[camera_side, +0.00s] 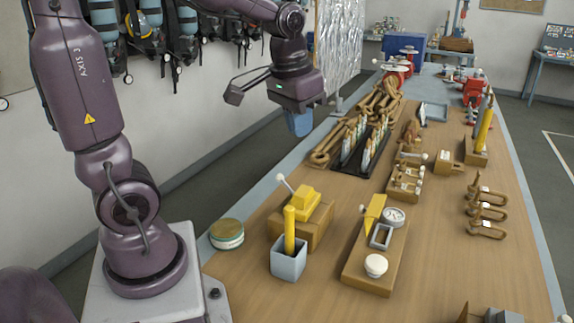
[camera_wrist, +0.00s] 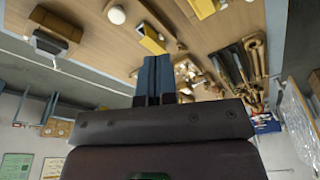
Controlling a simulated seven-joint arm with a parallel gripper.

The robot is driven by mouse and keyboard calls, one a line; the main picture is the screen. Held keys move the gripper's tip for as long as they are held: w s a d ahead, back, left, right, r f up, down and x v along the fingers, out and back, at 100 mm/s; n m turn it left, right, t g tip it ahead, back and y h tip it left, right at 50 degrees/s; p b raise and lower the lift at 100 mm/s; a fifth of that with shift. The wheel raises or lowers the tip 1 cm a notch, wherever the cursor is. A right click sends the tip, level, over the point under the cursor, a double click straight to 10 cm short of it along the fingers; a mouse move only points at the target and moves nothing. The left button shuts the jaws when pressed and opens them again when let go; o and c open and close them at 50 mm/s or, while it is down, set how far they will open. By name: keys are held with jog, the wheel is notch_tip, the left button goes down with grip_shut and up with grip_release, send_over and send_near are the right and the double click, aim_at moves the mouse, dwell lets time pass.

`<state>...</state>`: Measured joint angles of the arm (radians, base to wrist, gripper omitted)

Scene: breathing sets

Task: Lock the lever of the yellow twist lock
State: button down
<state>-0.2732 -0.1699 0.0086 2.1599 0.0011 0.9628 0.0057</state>
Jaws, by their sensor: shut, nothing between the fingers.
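The yellow twist lock (camera_side: 304,203) is a yellow block on a wooden base near the left edge of the table in the side view. Its thin lever with a white ball tip (camera_side: 281,178) leans up and to the left. My gripper (camera_side: 299,124) has blue fingers, shut and empty, pointing down. It hangs beyond the lock in the side view, higher up and clear of it. In the wrist view the shut fingers (camera_wrist: 153,75) show in the middle. A yellow block (camera_wrist: 152,38) shows above them; I cannot tell whether it is the twist lock.
A grey box (camera_side: 288,262) with an upright yellow bar stands just in front of the lock. A wooden board with a gauge (camera_side: 393,216) and white knob lies to its right, a round tin (camera_side: 227,235) to its left. A black tray (camera_side: 362,150) and rusty wrenches lie behind.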

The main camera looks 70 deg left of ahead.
jog(key=w+a+f+n+g+h, duration=0.1)
jog(key=w+a+f, duration=0.2)
jog(key=a, duration=0.6)
jog(key=w+a+f+n+g, duration=0.1)
jog(key=w+a+f, duration=0.3)
jog(key=a, duration=0.5)
jog(key=w+a+f+n+g+h, duration=0.1)
jog(key=w+a+f+g, duration=0.2)
jog(key=a, duration=0.6)
jog(key=shift+w+a+f+n+h, duration=0.15)
jog(key=shift+w+f+n+h, duration=0.15)
jog(key=shift+w+f, duration=0.3)
jog(key=s+d+f, duration=0.3)
jog(key=s+f, duration=0.2)
jog(key=f, duration=0.5)
jog(key=shift+s+d, duration=0.35)
jog(key=shift+d, duration=0.05)
jog(key=shift+f, duration=0.1)
